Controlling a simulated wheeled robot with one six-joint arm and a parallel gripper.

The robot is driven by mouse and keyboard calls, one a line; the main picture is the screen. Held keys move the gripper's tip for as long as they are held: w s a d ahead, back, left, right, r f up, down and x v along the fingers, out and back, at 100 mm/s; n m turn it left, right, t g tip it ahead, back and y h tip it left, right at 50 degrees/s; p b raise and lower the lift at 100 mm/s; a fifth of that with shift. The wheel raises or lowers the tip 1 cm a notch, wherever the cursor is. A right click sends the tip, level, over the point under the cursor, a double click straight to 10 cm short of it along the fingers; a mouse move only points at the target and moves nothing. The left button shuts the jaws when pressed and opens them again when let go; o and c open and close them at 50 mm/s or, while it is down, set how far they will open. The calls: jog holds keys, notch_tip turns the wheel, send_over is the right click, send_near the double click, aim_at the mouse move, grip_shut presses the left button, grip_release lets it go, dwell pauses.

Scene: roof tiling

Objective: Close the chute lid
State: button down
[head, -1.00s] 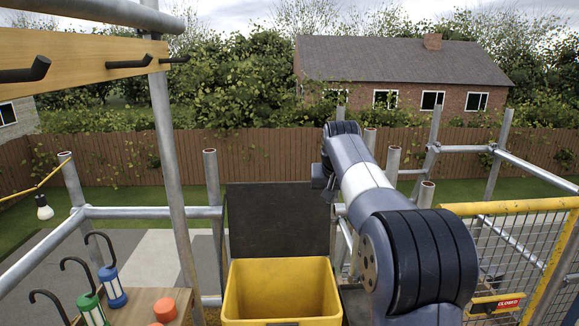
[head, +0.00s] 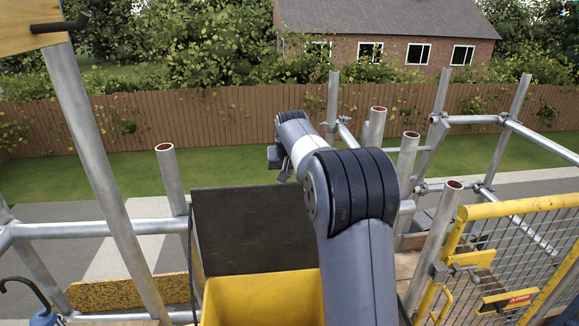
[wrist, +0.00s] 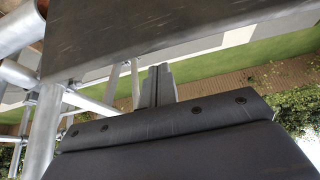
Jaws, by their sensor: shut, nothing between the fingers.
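The chute lid (head: 255,228) is a dark flat panel at the back of the yellow chute (head: 262,298) in the head view. It is raised, and the near part of the chute mouth is uncovered; its exact tilt is hard to tell. My gripper (head: 285,172) is beyond the lid's upper right corner, partly hidden by my arm. In the wrist view my gripper's fingers (wrist: 155,78) are together with nothing between them. A dark panel edge, likely the lid (wrist: 150,35), crosses the top of that view, close to the fingertips. I cannot tell whether they touch.
Scaffold poles (head: 172,180) stand left of the chute, and more stand right of my arm. A yellow mesh gate (head: 520,250) is at the right. A yellow-black board (head: 125,292) lies low at the left. A wooden beam with a hook (head: 62,25) hangs upper left.

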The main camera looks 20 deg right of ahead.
jog(key=shift+s+a+r, duration=0.1)
jog(key=shift+s+a, duration=0.05)
jog(key=shift+s, duration=0.45)
jog(key=shift+s+a+r, duration=0.1)
jog(key=shift+s, duration=0.5)
jog(key=shift+s, duration=0.1)
